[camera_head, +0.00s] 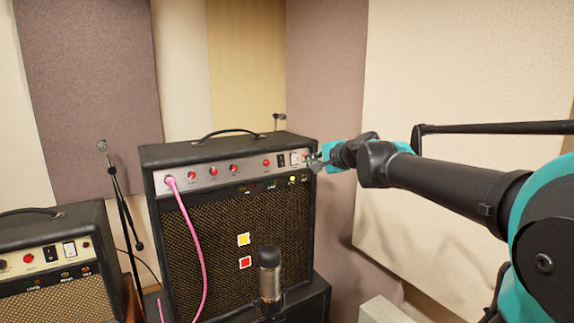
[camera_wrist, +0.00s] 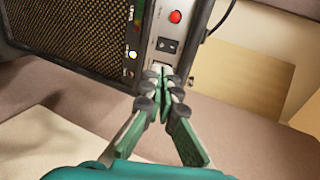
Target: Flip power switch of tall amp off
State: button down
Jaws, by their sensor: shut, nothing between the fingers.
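The tall amp (camera_head: 236,215) is a black cabinet with a brown grille and a silver control panel (camera_head: 215,172) along its top front. Near the panel's right end are a black rocker switch (camera_head: 281,160) and a white switch (camera_head: 294,158). The black switch also shows in the wrist view (camera_wrist: 166,45). My gripper (camera_head: 313,160) is shut and empty at the panel's right end. In the wrist view my fingertips (camera_wrist: 162,78) are at the white switch and partly hide it. I cannot tell whether they touch it. The switch labels are too small to read.
A smaller amp (camera_head: 48,262) stands at the left with its own switches. A pink cable (camera_head: 187,225) hangs from the tall amp's panel. A microphone (camera_head: 269,272) stands in front of the grille, and a mic stand (camera_head: 122,195) is between the amps. Padded walls are behind.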

aim_at(283, 164)
jog(key=shift+r, duration=0.2)
jog(key=shift+w, duration=0.15)
jog(key=x, duration=1.4)
jog(key=shift+w+a+f, duration=0.15)
jog(key=shift+w+f, duration=0.05)
jog(key=shift+r, duration=0.1)
